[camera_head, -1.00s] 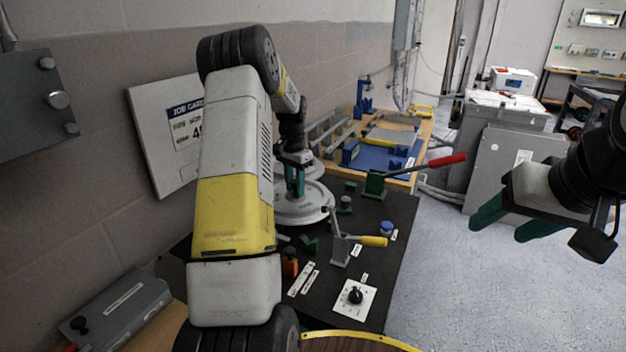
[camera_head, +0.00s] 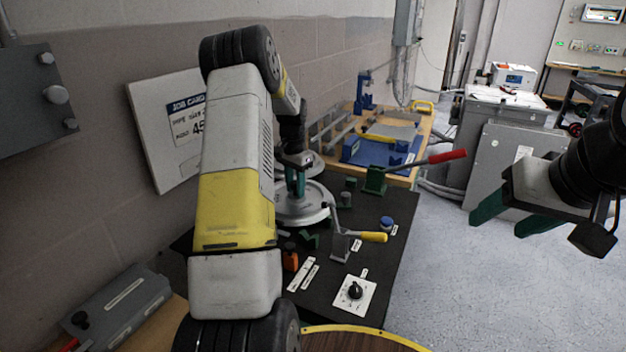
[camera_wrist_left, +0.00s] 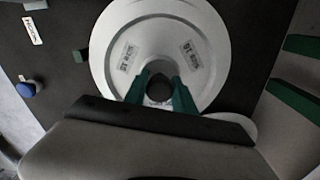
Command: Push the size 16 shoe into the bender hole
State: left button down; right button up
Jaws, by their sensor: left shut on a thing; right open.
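The size 16 shoe (camera_head: 310,210) is a pale grey disc on the black bench mat, behind my left forearm in the head view. In the left wrist view the shoe (camera_wrist_left: 205,35) fills the middle, with two small upside-down labels that seem to read size 16. My left gripper (camera_head: 296,182) points down at the shoe's centre. Its green fingers (camera_wrist_left: 159,88) are shut on the shoe's middle, either side of a dark round centre. The bender hole is not clearly visible; the shoe's underside is hidden. My right gripper (camera_head: 513,214) is open and empty, over the floor at right.
A red-handled lever (camera_head: 447,156), a yellow-handled lever (camera_head: 373,237), a blue knob (camera_head: 386,224) and a dial plate (camera_head: 354,293) stand on the mat's right part. A job card (camera_head: 172,140) leans on the left wall.

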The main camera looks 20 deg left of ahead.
pick_arm(q)
jog(key=c, duration=0.9)
grip_release()
jog(key=shift+c, duration=0.2)
jog(key=shift+r, duration=2.55)
jog(key=shift+r, duration=0.1)
notch_tip(320, 180, up, 8)
jog(key=shift+f, duration=0.2)
jog(key=shift+s, duration=0.1)
